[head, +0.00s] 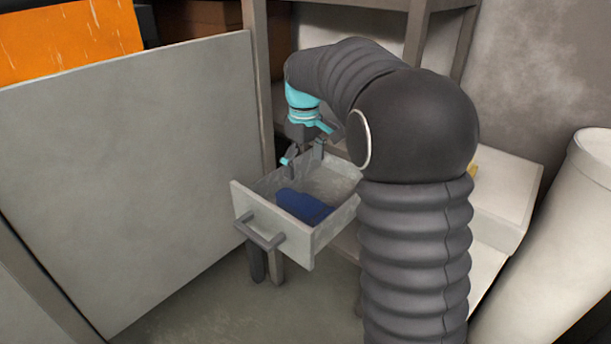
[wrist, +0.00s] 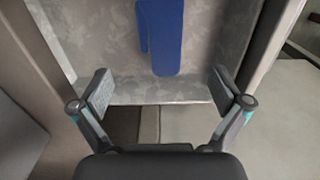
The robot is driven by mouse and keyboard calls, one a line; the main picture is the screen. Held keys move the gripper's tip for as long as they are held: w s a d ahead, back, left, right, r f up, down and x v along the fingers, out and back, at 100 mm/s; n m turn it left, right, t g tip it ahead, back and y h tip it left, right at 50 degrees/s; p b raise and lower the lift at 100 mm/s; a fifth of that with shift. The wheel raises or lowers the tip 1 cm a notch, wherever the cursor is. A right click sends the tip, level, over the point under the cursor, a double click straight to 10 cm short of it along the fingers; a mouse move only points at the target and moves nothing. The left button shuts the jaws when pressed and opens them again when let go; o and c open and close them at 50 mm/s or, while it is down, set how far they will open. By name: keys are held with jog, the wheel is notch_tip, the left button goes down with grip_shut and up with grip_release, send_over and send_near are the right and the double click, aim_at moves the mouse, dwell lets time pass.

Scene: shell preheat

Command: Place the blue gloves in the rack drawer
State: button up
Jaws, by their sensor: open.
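The blue gloves (head: 303,206) lie inside the open rack drawer (head: 270,234), on its floor. In the wrist view the blue gloves (wrist: 163,38) show near the top centre, beyond my fingertips. The drawer (wrist: 165,90) is pulled out of the rack and has a grey bar handle on its front. My gripper (head: 304,157) is over the back part of the drawer, apart from the gloves. In the wrist view my gripper (wrist: 160,97) has its fingers wide apart with nothing between them. Part of the drawer is hidden behind my arm in the head view.
A large grey panel (head: 130,180) stands left of the drawer. The rack's post (head: 258,80) rises behind it. A pale box (head: 505,195) and a white cylinder (head: 560,240) stand at the right. Floor shows free below the drawer's front.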

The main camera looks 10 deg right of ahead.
jog(key=s+r+m+t, duration=0.15)
jog(key=s+r, duration=0.25)
jog(key=s, duration=0.4)
jog(key=s+f+m+t, duration=0.2)
jog(key=s, duration=0.9)
jog(key=s+f+m+t, duration=0.1)
jog(key=s+m+t, duration=0.1)
jog(key=s, duration=0.9)
jog(key=shift+s+d+f+m, duration=0.25)
jog(key=shift+s+f+m, duration=0.15)
jog(key=shift+m, duration=0.45)
